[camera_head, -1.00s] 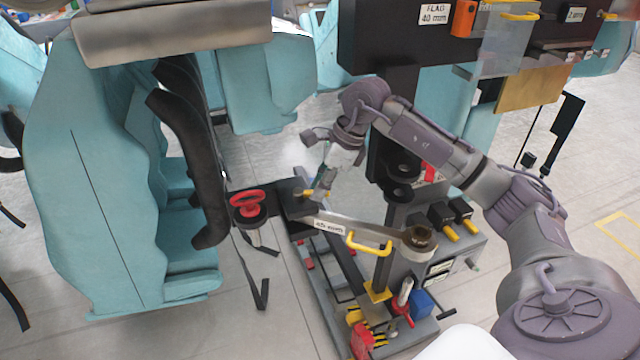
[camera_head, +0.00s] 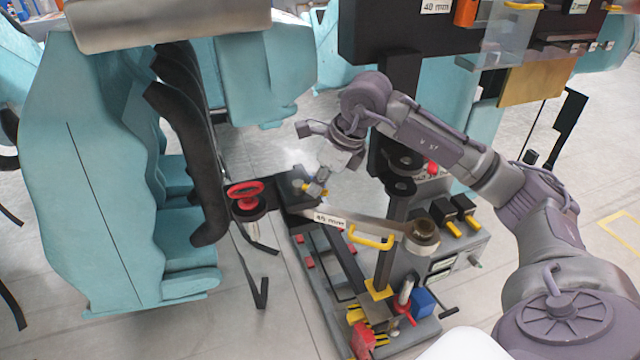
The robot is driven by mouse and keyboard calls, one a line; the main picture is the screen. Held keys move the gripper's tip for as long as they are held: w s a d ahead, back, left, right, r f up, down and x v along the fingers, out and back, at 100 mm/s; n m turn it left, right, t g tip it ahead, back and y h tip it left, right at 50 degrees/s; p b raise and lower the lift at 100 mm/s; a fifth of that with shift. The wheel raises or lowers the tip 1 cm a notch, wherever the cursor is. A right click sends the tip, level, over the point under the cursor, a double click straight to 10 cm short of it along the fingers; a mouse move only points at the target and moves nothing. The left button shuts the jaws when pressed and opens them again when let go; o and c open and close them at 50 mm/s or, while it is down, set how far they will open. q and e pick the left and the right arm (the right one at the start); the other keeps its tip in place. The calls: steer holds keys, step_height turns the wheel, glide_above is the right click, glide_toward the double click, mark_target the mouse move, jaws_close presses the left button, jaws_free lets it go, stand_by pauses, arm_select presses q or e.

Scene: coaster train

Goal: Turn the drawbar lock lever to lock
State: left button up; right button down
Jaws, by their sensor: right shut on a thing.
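My right arm reaches in from the right, and its gripper (camera_head: 317,187) points down at the dark coupling block at the end of the drawbar (camera_head: 284,201). The gripper is shut on the small lever there. Only a bit of yellow shows by the fingertips, and the fingers hide most of the lever, so its exact angle cannot be told. My left gripper is not in view.
A red handwheel (camera_head: 245,192) stands left of the coupling, beside the teal coaster seats (camera_head: 100,200). A labelled bar with a yellow handle (camera_head: 371,240) runs close under the gripper to a post.

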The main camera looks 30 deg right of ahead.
steer(key=m, duration=0.1)
steer(key=a+m+h+b, duration=0.1)
steer(key=m, duration=0.1)
steer(key=m+b, duration=0.1)
steer(key=shift+s+a+m+t+h, duration=0.3)
steer(key=shift+s+a+t, duration=0.05)
steer(key=shift+a+t, duration=0.05)
steer(key=shift+a+r+m+h+b, duration=0.1)
steer(key=shift+a+m+h+b, duration=0.35)
steer(key=shift+m, duration=0.85)
steer(key=shift+a+m+h+b, duration=0.25)
steer(key=shift+a+m+h, duration=0.25)
steer(key=shift+m, duration=0.8)
steer(key=c, duration=1.2)
jaws_free()
steer(key=v, duration=1.2)
steer(key=shift+a, duration=0.1)
